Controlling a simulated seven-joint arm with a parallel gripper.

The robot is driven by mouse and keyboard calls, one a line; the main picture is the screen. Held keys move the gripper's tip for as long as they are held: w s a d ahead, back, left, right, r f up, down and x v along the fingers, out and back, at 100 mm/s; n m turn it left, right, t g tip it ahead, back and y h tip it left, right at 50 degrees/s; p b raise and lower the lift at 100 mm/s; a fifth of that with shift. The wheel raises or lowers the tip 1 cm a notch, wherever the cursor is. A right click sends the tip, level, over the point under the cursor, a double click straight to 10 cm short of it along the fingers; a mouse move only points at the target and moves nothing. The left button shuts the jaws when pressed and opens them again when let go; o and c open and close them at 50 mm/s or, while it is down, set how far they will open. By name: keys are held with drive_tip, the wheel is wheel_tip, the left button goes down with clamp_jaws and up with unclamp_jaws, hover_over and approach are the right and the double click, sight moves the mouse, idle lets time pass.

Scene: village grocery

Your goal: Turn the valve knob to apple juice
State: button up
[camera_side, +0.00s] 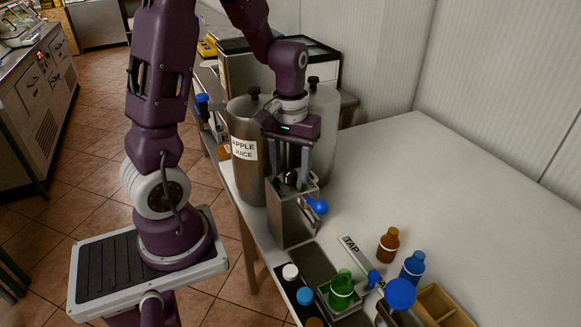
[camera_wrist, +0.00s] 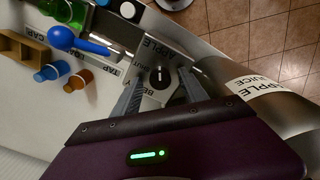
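The valve knob (camera_wrist: 160,77) is small, black and round with a pale pointer mark. It sits on top of a steel dispenser box (camera_side: 290,218), between an "APPLE" label (camera_wrist: 158,46) and another label beginning "BE", partly hidden. In the wrist view the pale mark runs roughly up and down the picture; which end points is too small to tell. My gripper (camera_wrist: 162,70) is open, with one finger on each side of the knob and visible gaps between. In the side view my gripper (camera_side: 291,172) points down just above the box.
A steel tank labelled "APPLE JUICE" (camera_side: 243,170) stands close behind my gripper, with a second tank (camera_side: 326,130) beside it. A blue-ended lever (camera_side: 318,206) sticks out from the box. Bottles, including a green one (camera_side: 341,290), stand in front. The counter's right side is clear.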

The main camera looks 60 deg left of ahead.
sight(291, 172)
wheel_tip(291, 172, up, 7)
drive_tip(key=shift+r, duration=0.1)
idle(0.4)
drive_tip(key=s+d+r+m+t, duration=0.5)
drive_tip(key=s+d+r+m, duration=0.3)
drive_tip(key=s+d, duration=0.3)
drive_tip(key=shift+s+d+t, duration=0.25)
drive_tip(key=shift+d+t, duration=0.05)
drive_tip(key=shift+d, duration=0.35)
